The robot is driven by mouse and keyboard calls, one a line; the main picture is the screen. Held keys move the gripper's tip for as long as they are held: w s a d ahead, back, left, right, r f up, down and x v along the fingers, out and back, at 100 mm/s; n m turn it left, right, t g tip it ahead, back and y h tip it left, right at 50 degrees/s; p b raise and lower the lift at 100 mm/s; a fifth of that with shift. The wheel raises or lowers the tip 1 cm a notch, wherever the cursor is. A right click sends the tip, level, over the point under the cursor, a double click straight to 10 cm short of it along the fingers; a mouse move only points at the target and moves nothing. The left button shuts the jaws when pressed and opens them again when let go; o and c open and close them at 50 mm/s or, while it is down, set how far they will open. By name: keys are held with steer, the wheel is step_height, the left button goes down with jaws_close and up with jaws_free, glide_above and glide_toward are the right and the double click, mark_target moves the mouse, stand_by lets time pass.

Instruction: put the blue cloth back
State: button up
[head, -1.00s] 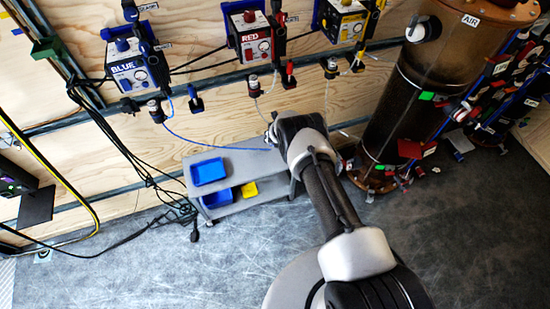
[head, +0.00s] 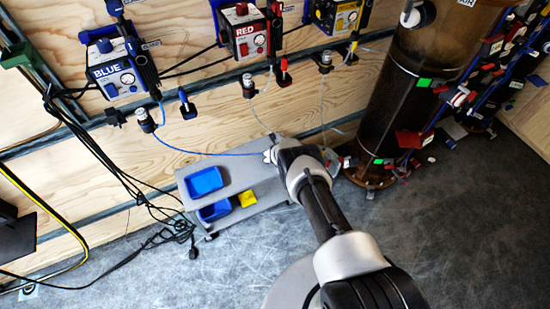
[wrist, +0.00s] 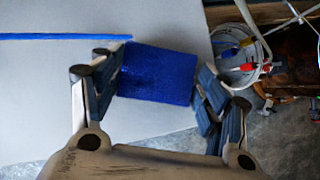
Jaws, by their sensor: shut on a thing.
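The blue cloth (wrist: 158,73) is a flat dark-blue square in the wrist view, between the two fingers of my gripper (wrist: 161,78). The fingers are shut on its left and right sides. A pale grey surface lies beneath it. In the head view my arm reaches down to the right end of the grey cart (head: 245,172). My wrist hides most of the gripper and the cloth there.
A blue tray (head: 204,182) is on the cart's top, a blue bin (head: 214,211) and yellow item (head: 247,198) below. A blue hose (head: 205,153) runs toward my gripper. A brown tank (head: 385,110) stands right. In the wrist view, a white container (wrist: 240,50) holds coloured pieces.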

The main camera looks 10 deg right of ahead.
steer(key=shift+f, duration=0.1)
steer(key=o, duration=0.9)
steer(key=shift+o, duration=0.2)
